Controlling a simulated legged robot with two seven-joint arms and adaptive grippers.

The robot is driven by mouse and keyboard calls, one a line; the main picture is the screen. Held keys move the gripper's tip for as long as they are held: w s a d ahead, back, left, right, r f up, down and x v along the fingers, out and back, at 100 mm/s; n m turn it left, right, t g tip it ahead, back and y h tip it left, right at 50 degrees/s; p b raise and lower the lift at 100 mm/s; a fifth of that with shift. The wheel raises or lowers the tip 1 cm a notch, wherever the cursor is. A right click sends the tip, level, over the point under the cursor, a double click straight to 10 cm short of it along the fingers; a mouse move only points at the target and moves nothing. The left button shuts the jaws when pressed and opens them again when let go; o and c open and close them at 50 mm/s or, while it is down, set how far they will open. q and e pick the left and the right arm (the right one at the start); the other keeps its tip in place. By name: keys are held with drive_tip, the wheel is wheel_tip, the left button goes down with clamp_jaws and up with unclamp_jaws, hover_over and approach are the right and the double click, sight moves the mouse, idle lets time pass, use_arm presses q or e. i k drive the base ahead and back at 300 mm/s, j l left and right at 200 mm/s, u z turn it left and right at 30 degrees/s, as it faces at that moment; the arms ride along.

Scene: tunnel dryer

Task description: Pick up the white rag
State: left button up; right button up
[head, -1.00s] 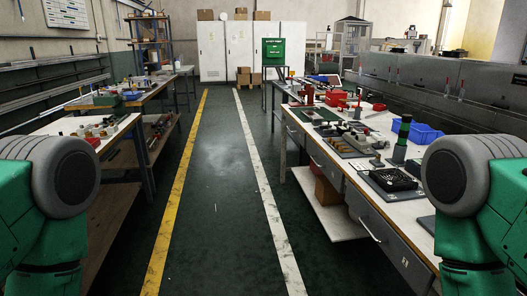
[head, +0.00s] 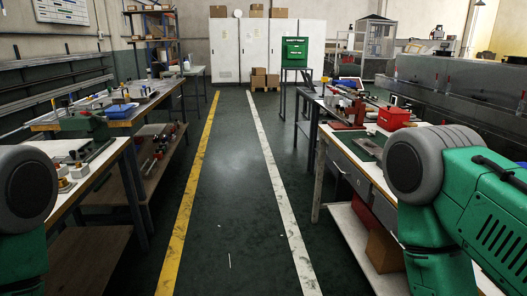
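I cannot pick out a white rag in the head view. Light patches on the benches are too small to tell apart. Neither of my grippers is in view; only the upper parts of my green and grey arms show at the lower left and lower right edges. My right arm hides part of the right bench.
A clear dark floor aisle (head: 236,190) runs ahead between a yellow line (head: 190,210) and a white line (head: 281,190). Cluttered benches stand on the left (head: 62,193) and right. White cabinets (head: 268,50), a green box (head: 295,51) and cartons (head: 265,80) are at the far end.

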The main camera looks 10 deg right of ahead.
sight(370, 133)
drive_tip(key=i+z, duration=0.1)
drive_tip(key=i, duration=0.55)
drive_tip(key=i+j, duration=0.1)
drive_tip(key=i, duration=0.55)
drive_tip(key=i+j+z, duration=0.15)
drive_tip(key=i, duration=0.5)
drive_tip(key=i+z, duration=0.4)
drive_tip(key=i+j+z, duration=0.1)
drive_tip(key=z, duration=0.3)
drive_tip(key=i+j+z, duration=0.25)
drive_tip(key=z, duration=0.15)
drive_tip(key=i+j+z, duration=0.3)
drive_tip(key=z, duration=0.15)
drive_tip(key=i+j+z, duration=0.15)
drive_tip(key=j+z, duration=0.25)
